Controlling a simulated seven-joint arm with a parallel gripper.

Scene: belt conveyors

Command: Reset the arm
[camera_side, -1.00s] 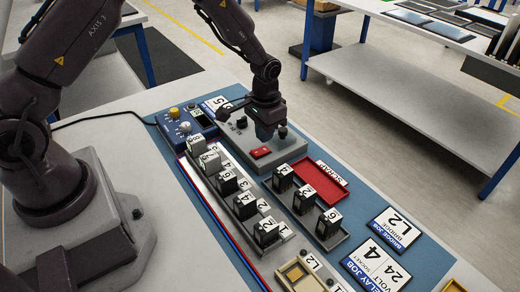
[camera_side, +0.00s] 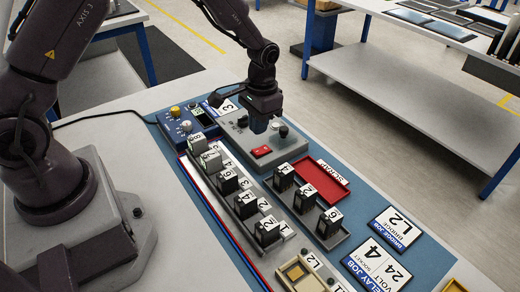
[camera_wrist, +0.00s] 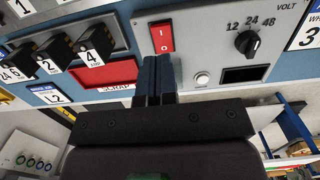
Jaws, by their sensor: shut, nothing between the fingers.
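My dark gripper (camera_side: 259,127) hangs above the grey control box (camera_side: 232,143) in the side view. In the wrist view, its two fingers (camera_wrist: 157,72) are together with nothing between them. They appear beside the red rocker switch (camera_wrist: 160,37), which also shows in the side view (camera_side: 261,151). I cannot tell the exact gap between the fingertips and the box. A selector knob (camera_wrist: 247,43) marked 12, 24 and 48 and a white button (camera_wrist: 202,79) are on the box.
Numbered relays (camera_side: 228,182) stand in a long rack. Several black ones (camera_side: 305,198) stand in a tray beside the red scrap bin (camera_side: 322,184). A blue unit with knobs (camera_side: 183,123) lies behind. Cards (camera_side: 375,265) lie at the right.

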